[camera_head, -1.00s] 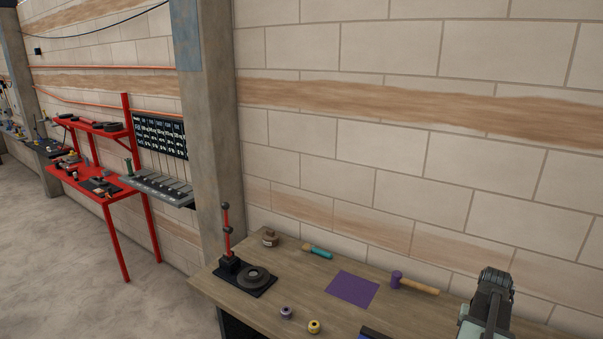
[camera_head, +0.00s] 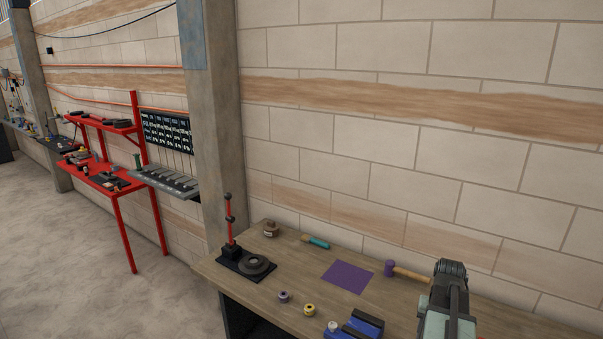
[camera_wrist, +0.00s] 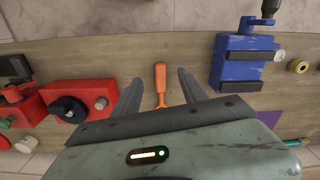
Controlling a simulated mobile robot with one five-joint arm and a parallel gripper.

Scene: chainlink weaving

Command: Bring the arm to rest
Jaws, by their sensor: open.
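My gripper (camera_wrist: 160,78) is open in the wrist view, with its two dark fingers apart and nothing held between them. An orange-handled tool (camera_wrist: 160,80) lies on the wooden bench and shows in the gap between the fingers; the height between them is hard to tell. My arm shows at the lower right of the head view, over the bench (camera_head: 300,262); the fingers are hidden there.
A blue vise (camera_wrist: 244,62) and red equipment (camera_wrist: 78,100) flank the gripper. The head view also shows a purple mat (camera_head: 347,276), a mallet (camera_head: 408,272), a red-handled press (camera_head: 231,235) and spools (camera_head: 283,296) on the bench. A block wall (camera_head: 400,200) stands behind.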

